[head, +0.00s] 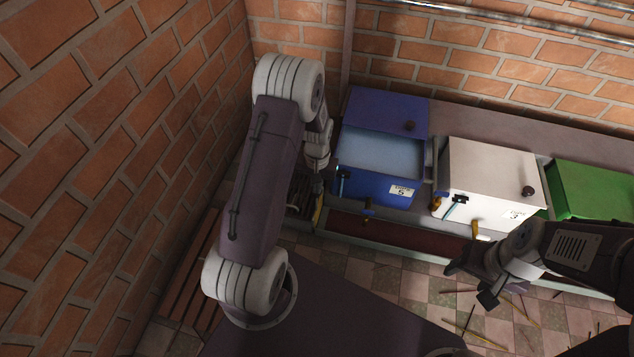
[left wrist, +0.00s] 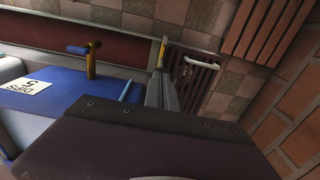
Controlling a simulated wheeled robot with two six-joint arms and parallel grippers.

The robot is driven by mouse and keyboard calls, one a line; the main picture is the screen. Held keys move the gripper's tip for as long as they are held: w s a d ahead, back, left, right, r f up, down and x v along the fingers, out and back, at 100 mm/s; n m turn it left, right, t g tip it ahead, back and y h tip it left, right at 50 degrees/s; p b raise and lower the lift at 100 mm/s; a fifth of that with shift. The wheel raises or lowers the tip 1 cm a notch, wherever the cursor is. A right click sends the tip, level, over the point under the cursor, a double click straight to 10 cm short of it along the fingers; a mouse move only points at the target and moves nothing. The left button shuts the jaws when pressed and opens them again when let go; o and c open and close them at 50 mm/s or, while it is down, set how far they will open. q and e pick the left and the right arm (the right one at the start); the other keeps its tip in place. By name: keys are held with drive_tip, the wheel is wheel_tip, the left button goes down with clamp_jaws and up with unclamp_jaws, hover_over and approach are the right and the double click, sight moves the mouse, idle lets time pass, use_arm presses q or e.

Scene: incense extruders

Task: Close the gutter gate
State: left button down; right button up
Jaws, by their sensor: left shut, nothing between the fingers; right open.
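The dark red gutter (head: 400,234) runs along the front of the boxes. In the left wrist view the gutter (left wrist: 100,42) ends near a narrow yellow upright piece (left wrist: 163,50), which may be the gutter gate; its position, open or shut, is unclear. The yellow piece also shows in the head view (head: 318,211). My left gripper (left wrist: 159,72) is shut and empty, its tips close to the yellow piece; contact cannot be told. In the head view my left arm partly hides this end. My right gripper (head: 470,284) is open and empty above the floor.
A blue box (head: 372,187) with its lid raised, a white box (head: 470,200) and a green box (head: 594,190) stand in a row. A slatted dark crate with a wire handle (left wrist: 187,72) is beside the gutter's end. Brick walls close the left and back. Thin sticks litter the floor.

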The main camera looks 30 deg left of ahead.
use_arm(q)
drive_tip(key=shift+f, duration=0.85)
drive_tip(key=shift+s+f, duration=0.1)
drive_tip(key=shift+r+p, duration=0.35)
drive_tip(key=shift+p, duration=0.05)
wheel_tip(320, 180, up, 5)
drive_tip(key=p, duration=0.5)
wheel_tip(320, 180, up, 9)
drive_tip(key=p, duration=0.5)
drive_tip(key=shift+f, duration=0.15)
